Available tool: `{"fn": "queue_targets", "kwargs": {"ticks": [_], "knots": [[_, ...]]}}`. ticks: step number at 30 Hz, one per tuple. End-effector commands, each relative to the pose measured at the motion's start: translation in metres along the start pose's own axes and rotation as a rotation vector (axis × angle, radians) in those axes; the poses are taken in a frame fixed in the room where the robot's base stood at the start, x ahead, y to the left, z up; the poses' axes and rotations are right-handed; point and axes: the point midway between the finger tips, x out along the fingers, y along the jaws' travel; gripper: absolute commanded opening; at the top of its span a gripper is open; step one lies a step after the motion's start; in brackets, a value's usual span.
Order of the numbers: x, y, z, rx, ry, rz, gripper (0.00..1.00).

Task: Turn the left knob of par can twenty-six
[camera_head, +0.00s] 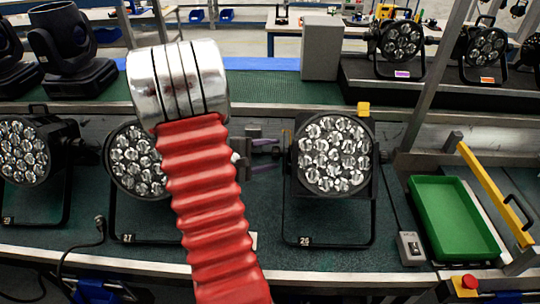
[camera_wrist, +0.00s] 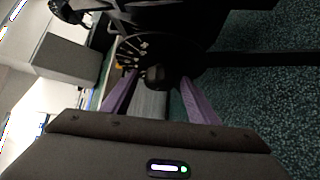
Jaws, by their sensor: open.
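Par can twenty-six (camera_head: 333,155) stands upright on its bracket on the dark green bench, its cluster of lenses facing me. A plate reading 26 is on the bracket foot. Its left knob (camera_wrist: 157,76) is a dark round grip, seen in the wrist view in front of a marked disc. My gripper (camera_head: 272,155) is beside the left side of the can, with its purple fingers pointing right at it. In the wrist view the open fingers lie on either side of the knob; I cannot tell whether they touch it.
Par can twenty-seven (camera_head: 135,160) stands to the left, partly hidden by my red arm. Another par can (camera_head: 25,150) is at far left. A small grey box (camera_head: 411,248) with a cable and a green tray (camera_head: 452,220) are to the right. Moving heads (camera_head: 70,50) stand behind.

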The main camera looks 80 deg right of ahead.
Motion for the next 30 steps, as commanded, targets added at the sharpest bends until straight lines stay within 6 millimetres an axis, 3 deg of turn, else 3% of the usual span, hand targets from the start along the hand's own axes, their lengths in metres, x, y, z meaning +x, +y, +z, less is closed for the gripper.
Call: {"fn": "queue_targets", "kwargs": {"ticks": [2, 20, 30], "knots": [[-0.0002, 0.0, 0.0, 0.0, 0.0, 0.0, 0.54], [-0.0007, -0.0007, -0.0001, -0.001, 0.0, -0.001, 0.13], [-0.0005, -0.0034, 0.0002, 0.038, -0.002, 0.04, 0.13]]}}
